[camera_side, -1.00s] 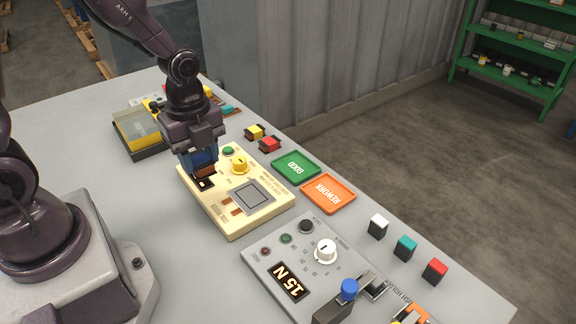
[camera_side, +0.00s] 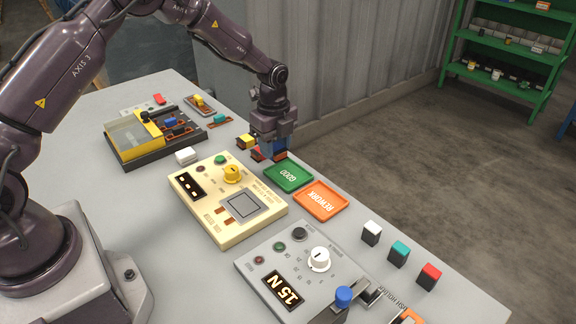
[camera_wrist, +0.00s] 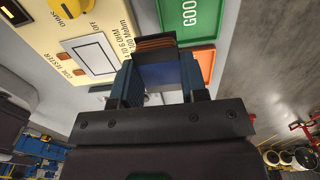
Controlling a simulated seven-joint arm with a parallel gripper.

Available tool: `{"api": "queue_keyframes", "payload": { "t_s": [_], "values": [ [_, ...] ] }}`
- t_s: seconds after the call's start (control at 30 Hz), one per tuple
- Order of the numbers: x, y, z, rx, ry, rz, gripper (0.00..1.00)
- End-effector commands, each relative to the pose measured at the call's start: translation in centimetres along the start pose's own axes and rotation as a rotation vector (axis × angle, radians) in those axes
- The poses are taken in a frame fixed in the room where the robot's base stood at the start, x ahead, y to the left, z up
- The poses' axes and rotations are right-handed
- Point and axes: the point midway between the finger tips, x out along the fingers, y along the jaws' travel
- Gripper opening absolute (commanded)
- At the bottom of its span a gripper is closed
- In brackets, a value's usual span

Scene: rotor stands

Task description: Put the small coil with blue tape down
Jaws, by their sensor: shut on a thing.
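My gripper (camera_side: 273,155) is shut on the small coil with blue tape. In the wrist view, the coil (camera_wrist: 159,76) sits between the blue fingers, with its copper-brown end pointing away from me. In the side view the coil is mostly hidden by the fingers. The GOOD tray (camera_wrist: 190,18) also shows in the wrist view, right of the coil. The orange REWORK tray (camera_side: 320,201) looks empty.
The cream coil tester (camera_side: 225,213) stands left of the trays. A yellow coil (camera_side: 245,141) is just left of my gripper. A black and yellow box (camera_side: 135,140) stands farther left. The grey 15 N panel (camera_side: 290,265) and several coloured blocks (camera_side: 399,252) are at the front right.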

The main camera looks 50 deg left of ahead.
Motion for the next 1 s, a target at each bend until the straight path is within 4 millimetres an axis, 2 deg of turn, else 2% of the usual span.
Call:
{"api": "queue_keyframes", "payload": {
  "t_s": [0.03,0.1,0.3,0.53,0.73,1.0],
  "values": [
    [1.4,-0.8,0.1,0.0,0.001,0.005,0.12],
    [2.7,-1.8,0.2,-0.001,0.0,0.003,0.12],
    [4.8,-3.7,0.5,0.001,0.0,0.001,0.12],
    [5.9,-4.5,0.6,0.0,0.0,0.002,0.12],
    [8.6,-4.4,0.6,-0.001,0.0,0.002,0.12],
    [8.7,-4.4,0.6,0.0,0.0,0.0,0.12]
  ]
}}
